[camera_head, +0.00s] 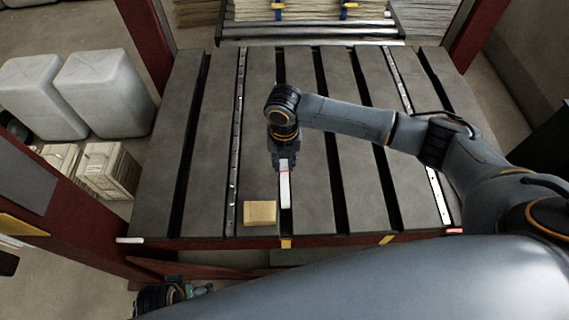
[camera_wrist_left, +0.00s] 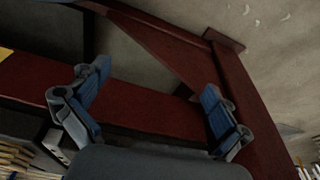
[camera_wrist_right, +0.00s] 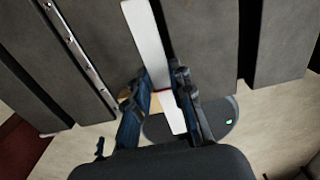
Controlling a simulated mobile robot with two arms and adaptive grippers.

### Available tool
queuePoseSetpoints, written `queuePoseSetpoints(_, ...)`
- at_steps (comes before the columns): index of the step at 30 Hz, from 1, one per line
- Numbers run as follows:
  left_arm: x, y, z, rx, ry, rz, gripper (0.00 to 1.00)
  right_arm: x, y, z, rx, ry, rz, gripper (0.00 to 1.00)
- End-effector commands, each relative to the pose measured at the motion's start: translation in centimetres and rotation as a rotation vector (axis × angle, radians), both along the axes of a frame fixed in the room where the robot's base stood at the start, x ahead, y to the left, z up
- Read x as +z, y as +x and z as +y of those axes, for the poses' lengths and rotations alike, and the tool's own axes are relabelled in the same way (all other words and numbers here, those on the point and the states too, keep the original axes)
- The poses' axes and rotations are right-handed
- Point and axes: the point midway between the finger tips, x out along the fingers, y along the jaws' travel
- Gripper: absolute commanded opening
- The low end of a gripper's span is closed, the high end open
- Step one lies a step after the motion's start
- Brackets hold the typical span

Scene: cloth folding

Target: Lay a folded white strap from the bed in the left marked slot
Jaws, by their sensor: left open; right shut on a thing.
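The white strap (camera_head: 285,187) is a narrow strip over the front part of the slatted grey bed (camera_head: 262,110), in line with the left marked slot (camera_head: 282,72). A yellow mark (camera_head: 286,243) sits at that slot's front end. My right gripper (camera_head: 284,163) is shut on the strap; in the right wrist view the strap (camera_wrist_right: 147,40) runs between the fingers (camera_wrist_right: 160,105) and beyond them. I cannot tell whether it touches the bed. My left gripper (camera_head: 190,291) is low at the front left, off the bed; in the left wrist view its fingers (camera_wrist_left: 150,105) are apart and empty.
A tan block (camera_head: 260,213) lies on the bed's front edge, just left of the strap. A second yellow mark (camera_head: 386,239) is further right. Red frame posts (camera_head: 150,40) stand around the bed. White containers (camera_head: 103,92) stand on the floor at left.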

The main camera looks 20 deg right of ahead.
Motion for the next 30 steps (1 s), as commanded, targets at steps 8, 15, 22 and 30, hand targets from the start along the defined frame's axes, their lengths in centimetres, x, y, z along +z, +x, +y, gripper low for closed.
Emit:
queuePoseSetpoints(8, 2.4, 0.7, 0.1, 0.002, 0.0, -0.018, 1.0, -0.8, 0.0, 0.0, 0.0, 0.0, 0.0, 0.0)
queuePoseSetpoints(15, 4.8, 0.9, 0.1, 0.005, 0.001, -0.03, 1.0, -1.4, 0.0, 0.0, 0.0, 0.0, 0.0, 0.0)
queuePoseSetpoints(22, 7.1, 0.9, 0.2, 0.007, 0.0, -0.043, 1.0, -1.9, 0.0, 0.0, 0.0, 0.0, -0.001, 0.0)
queuePoseSetpoints(30, 9.6, 0.6, 0.3, 0.009, -0.001, -0.058, 1.0, -3.0, 0.0, 0.0, 0.001, 0.0, 0.0, 0.0)
